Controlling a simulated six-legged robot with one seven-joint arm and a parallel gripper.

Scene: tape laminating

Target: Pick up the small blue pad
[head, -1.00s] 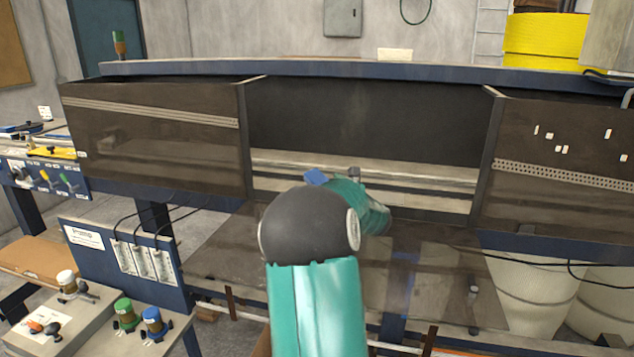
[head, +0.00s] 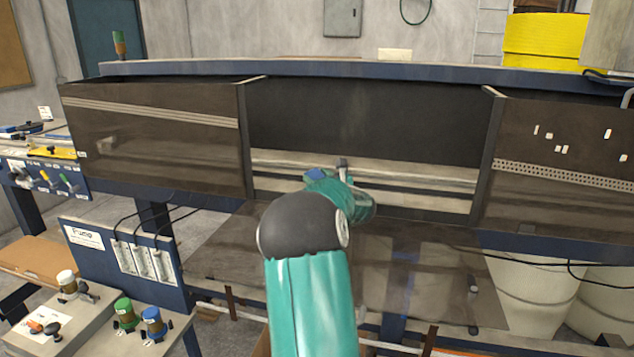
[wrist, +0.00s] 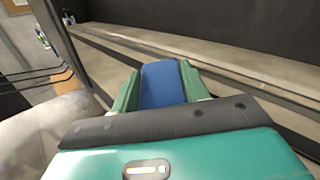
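The small blue pad (wrist: 162,85) lies between the two green fingers of my gripper (wrist: 162,88) in the wrist view. It fills the gap and a finger borders it on each side. In the head view the pad (head: 317,174) shows as a small blue patch at the left end of my gripper (head: 322,180), in front of the pale ledge (head: 420,180) of the bench's middle bay. My gripper looks shut on the pad. The lower part of the pad is hidden by my gripper's housing in the wrist view.
Dark panels (head: 160,140) flank the bay left and right. A blue-edged shelf (head: 420,71) runs above it. A flat dark surface (head: 430,270) lies below the bay. Colored-top bottles (head: 124,312) stand at lower left.

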